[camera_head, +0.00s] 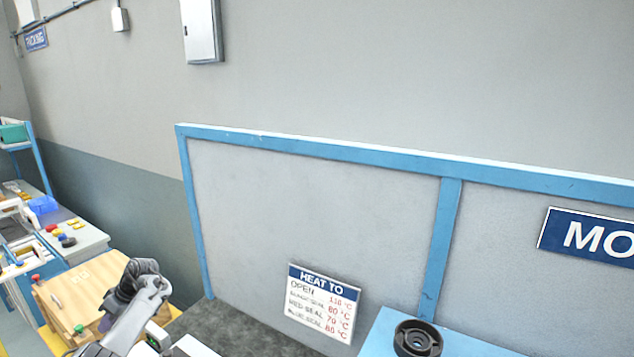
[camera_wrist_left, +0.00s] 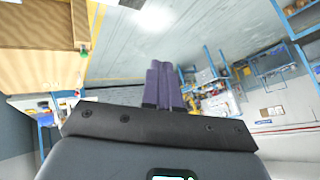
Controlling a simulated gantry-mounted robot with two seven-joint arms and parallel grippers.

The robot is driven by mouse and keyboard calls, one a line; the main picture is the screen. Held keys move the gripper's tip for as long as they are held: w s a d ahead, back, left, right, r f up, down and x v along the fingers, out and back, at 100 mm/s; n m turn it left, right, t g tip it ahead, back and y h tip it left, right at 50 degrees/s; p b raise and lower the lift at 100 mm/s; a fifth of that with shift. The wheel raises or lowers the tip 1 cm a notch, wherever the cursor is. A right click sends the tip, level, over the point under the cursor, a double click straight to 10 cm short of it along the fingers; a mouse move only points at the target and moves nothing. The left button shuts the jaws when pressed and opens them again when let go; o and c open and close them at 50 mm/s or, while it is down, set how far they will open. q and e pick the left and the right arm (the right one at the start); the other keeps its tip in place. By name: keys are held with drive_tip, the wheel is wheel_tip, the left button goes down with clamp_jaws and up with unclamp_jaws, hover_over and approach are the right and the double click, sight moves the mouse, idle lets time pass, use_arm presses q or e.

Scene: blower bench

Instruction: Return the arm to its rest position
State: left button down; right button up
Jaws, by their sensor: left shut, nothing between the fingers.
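My left arm shows at the lower left of the head view, in front of a light wooden bench top. In the left wrist view my left gripper (camera_wrist_left: 164,66) has its two purple-grey fingers together, with nothing between them. The fingers are in the air and touch nothing. In the head view the fingers are largely hidden by the wrist and arm. My right gripper is in neither view.
A wooden bench top (camera_head: 72,288) lies below and beside the left arm. A black round part (camera_head: 417,339) sits on a blue surface at the bottom right.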

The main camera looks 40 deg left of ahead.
use_arm(q)
drive_tip(key=w+d+m+t+y, duration=0.25)
drive_tip(key=w+m+y, duration=0.25)
drive_tip(key=w+m, duration=0.4)
drive_tip(key=w+d+f+m+t+y, duration=0.1)
drive_tip(key=w+d+f+m+t, duration=0.15)
drive_tip(key=d+m, duration=0.5)
drive_tip(key=w+d+f+m+t+y, duration=0.1)
drive_tip(key=d+f+m+t, duration=0.25)
drive_tip(key=d, duration=0.65)
drive_tip(key=s+d+f+m+t+h, duration=0.15)
drive_tip(key=s+d+h, duration=0.3)
drive_tip(key=d, duration=0.95)
drive_tip(key=s+d+f+m+h, duration=0.1)
drive_tip(key=s+d+m+h, duration=0.3)
drive_tip(key=d, duration=1.1)
drive_tip(key=s+d+f+t+h, duration=0.1)
drive_tip(key=s+d+f+h, duration=0.15)
drive_tip(key=s+d, duration=0.75)
drive_tip(key=w+d+r+p, duration=0.2)
drive_tip(key=r+p, duration=0.5)
drive_tip(key=w+d+r+p, duration=0.2)
drive_tip(key=r+p, duration=0.5)
drive_tip(key=r, duration=0.1)
drive_tip(key=shift+w+d+r, duration=0.15)
drive_tip(key=shift+w+r, duration=0.05)
drive_tip(key=shift+w, duration=0.1)
